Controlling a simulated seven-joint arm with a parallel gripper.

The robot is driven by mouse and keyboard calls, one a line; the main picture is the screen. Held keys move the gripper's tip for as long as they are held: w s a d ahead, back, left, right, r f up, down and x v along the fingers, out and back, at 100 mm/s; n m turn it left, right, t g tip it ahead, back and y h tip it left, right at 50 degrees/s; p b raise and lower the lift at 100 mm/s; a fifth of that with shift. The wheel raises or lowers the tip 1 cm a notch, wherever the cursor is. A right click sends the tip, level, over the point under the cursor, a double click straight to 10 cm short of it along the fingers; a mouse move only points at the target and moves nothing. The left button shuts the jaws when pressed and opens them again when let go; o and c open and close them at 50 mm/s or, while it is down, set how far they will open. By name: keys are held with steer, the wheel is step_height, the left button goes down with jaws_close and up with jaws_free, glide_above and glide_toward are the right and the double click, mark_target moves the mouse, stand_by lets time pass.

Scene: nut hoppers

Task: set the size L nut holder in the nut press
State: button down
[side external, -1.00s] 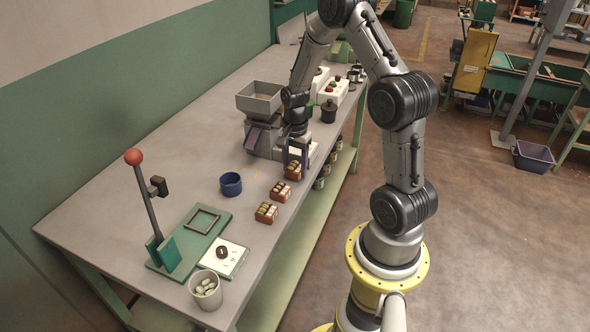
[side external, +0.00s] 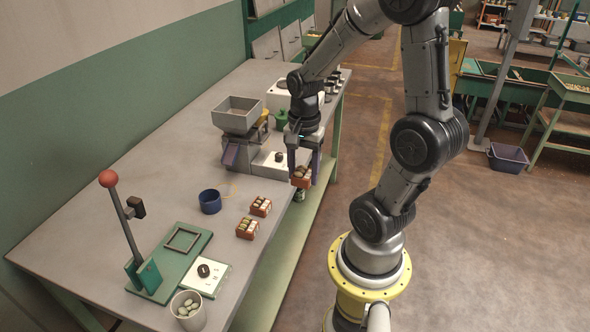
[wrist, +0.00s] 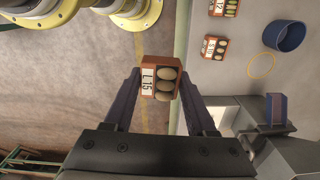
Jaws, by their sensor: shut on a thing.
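My gripper (side external: 304,170) is shut on a red-brown nut holder (side external: 301,179) with several rounded nuts in it. In the wrist view its label reads L 15 (wrist: 147,80), and it sits between the two fingers (wrist: 160,88). It is held up near the bench's right edge, apparently beyond it. Two similar holders stand on the bench, one farther back (side external: 261,206) and one nearer (side external: 247,228). The nut press at the front left has a green base plate (side external: 160,262), a lever with a red ball (side external: 108,179) and an empty dark square frame (side external: 183,239).
A white card with a dark round piece (side external: 207,276) and a cup of pale nuts (side external: 188,312) lie beside the press. A hopper machine (side external: 237,117) stands left of my gripper.

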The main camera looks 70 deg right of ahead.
steer(key=shift+s+a+r+n, duration=0.15)
steer(key=shift+s+n, duration=0.05)
steer(key=shift+n, duration=0.3)
steer(key=w+d+r+n, duration=0.2)
steer(key=w+n, duration=0.2)
steer(key=w, duration=0.1)
steer(key=n, duration=1.4)
glide_above(184, 241)
step_height(184, 241, down, 6)
steer(key=shift+w+f, duration=0.1)
steer(key=shift+f, duration=3)
steer(key=shift+f, duration=0.7)
